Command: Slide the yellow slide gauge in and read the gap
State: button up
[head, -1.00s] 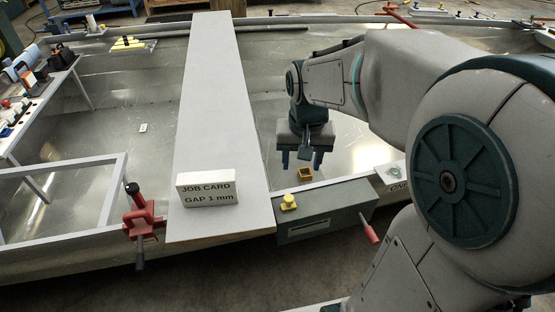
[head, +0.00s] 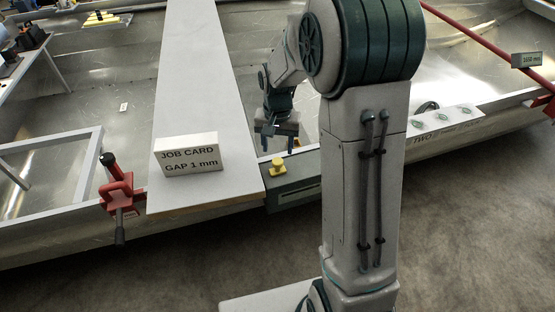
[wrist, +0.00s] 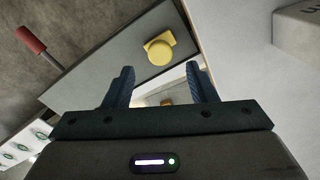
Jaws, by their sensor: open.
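The yellow slide gauge shows as a yellow knob (head: 278,166) on top of a grey-green box (head: 292,192) at the hull's near edge. In the wrist view the round yellow knob (wrist: 160,52) with its small tab lies beyond the fingertips. My gripper (head: 276,145) is open and empty, close behind the knob in the head view; its two fingers (wrist: 160,72) also show in the wrist view, apart from the knob. A white job card (head: 188,155) reading "GAP 1 mm" stands on the grey plank. My arm hides the box's right end in the head view.
The long grey plank (head: 187,80) lies just left of the box. A red clamp (head: 120,193) grips the edge further left. A red handle (wrist: 30,40) sticks out from the box. A small tan thing (wrist: 166,102) shows between my fingers, perhaps a reflection.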

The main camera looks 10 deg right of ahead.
aim_at(278, 160)
notch_tip(278, 160, down, 6)
jog(key=shift+r+b, duration=0.2)
jog(key=shift+b, duration=0.15)
grip_shut()
